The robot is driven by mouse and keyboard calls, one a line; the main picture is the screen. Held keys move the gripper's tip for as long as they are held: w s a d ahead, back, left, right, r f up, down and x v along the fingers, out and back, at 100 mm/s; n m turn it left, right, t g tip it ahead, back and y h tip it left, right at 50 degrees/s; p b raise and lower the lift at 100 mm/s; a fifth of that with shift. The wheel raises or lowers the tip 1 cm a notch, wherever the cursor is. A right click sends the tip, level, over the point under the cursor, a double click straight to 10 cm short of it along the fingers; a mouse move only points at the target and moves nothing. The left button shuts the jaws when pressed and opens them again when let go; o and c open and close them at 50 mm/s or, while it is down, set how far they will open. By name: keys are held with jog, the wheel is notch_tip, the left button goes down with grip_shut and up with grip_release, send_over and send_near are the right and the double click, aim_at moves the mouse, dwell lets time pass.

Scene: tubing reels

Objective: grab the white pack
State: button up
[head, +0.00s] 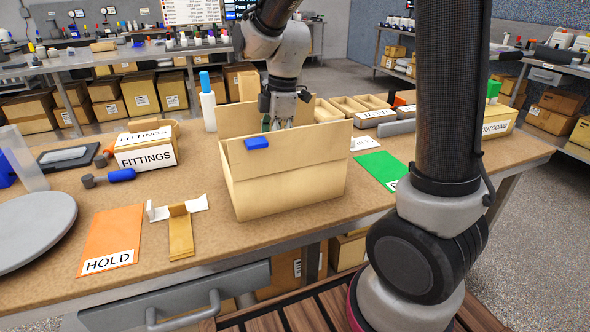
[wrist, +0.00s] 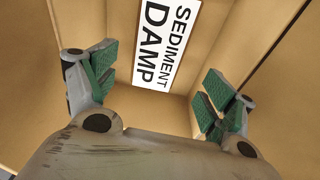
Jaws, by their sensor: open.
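A white rectangular piece lettered SEDIMENT DAMP (wrist: 168,38) shows inside a tan box in the wrist view. I cannot tell whether it is the white pack or a label on the box's inner surface. The open-topped box (head: 290,185) stands mid-bench in the head view, and its front wall hides its inside. My gripper (head: 284,112) reaches down into the box top. In the wrist view my gripper (wrist: 158,88) is open, its green-padded fingers wide apart with nothing between them. The lettered piece lies beyond the fingers, apart from them.
A blue block (head: 256,143) sits at the box's front wall. A FITTINGS box (head: 145,150), orange HOLD sheet (head: 112,235), white-and-tan bracket (head: 180,225) and white bottle (head: 208,110) stand left. A green sheet (head: 380,168) and an OUTGOING box (head: 490,120) are right. Box walls surround my fingers closely.

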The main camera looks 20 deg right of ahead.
jog(key=shift+n, duration=0.4)
jog(key=f, duration=0.5)
jog(key=d+f, duration=0.1)
jog(key=f, duration=0.2)
jog(key=shift+w+f, duration=0.15)
jog(key=shift+w, duration=0.15)
jog(key=shift+a+f, duration=0.1)
jog(key=shift+f, duration=0.45)
jog(key=c, duration=1.2)
